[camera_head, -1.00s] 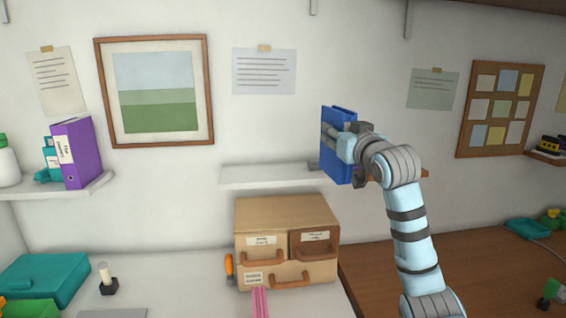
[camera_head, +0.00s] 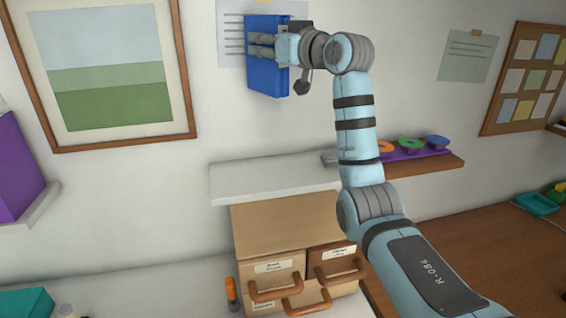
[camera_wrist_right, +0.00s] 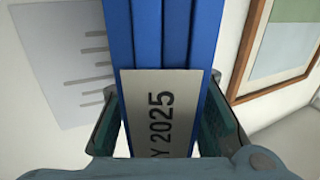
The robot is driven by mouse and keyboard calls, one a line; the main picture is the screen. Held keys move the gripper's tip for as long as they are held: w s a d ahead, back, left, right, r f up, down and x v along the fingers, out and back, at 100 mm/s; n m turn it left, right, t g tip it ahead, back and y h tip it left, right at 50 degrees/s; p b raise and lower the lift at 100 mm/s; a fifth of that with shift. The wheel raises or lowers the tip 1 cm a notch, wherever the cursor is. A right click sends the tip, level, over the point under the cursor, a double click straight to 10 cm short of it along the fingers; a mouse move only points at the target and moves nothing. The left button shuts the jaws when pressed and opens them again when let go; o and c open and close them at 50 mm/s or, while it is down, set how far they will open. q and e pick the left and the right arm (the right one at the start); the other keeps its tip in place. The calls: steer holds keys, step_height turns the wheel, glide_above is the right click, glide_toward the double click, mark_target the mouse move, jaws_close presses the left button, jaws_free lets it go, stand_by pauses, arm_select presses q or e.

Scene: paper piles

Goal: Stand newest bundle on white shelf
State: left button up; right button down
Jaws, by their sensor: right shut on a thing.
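A blue bundle (camera_head: 266,80) is upright in my right gripper (camera_head: 262,46), in front of the wall and well above the shelf. In the right wrist view the blue bundle (camera_wrist_right: 200,45) has a pale label (camera_wrist_right: 165,110) reading "Y 2025", partly cut off. The fingers of my right gripper (camera_wrist_right: 165,125) press on both its sides. The white shelf (camera_head: 270,180) is on the wall below the bundle, and its visible top is bare. My left gripper is not in view.
A brown shelf section with a purple holder (camera_head: 415,154) and coloured discs adjoins the white shelf's right end, partly behind my arm. A drawer cabinet (camera_head: 285,232) stands below. A purple binder (camera_head: 15,170) is on another shelf at left. A framed picture (camera_head: 110,70) hangs left of the bundle.

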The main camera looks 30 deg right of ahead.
mark_target(274, 76)
steer(key=shift+s+f, duration=0.25)
steer(key=shift+f, duration=0.25)
steer(key=shift+s+f, duration=0.25)
steer(key=shift+f, duration=0.25)
steer(key=f, duration=0.3)
steer(key=s+f+b, duration=0.1)
steer(key=shift+s+d+f, duration=0.1)
steer(key=shift+d+f, duration=0.15)
steer(key=shift+d, duration=0.05)
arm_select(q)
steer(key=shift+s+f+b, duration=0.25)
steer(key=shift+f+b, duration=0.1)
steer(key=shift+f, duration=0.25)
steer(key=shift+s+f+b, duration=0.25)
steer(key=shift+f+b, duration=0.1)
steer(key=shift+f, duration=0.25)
arm_select(e)
step_height(274, 76, down, 14)
steer(key=shift+w+r, duration=0.25)
steer(key=shift+w, duration=0.05)
steer(key=shift+d, duration=0.1)
steer(key=c, duration=1.6)
jaws_free()
steer(key=shift+f, duration=0.1)
steer(key=o, duration=0.4)
steer(key=shift+s, duration=0.1)
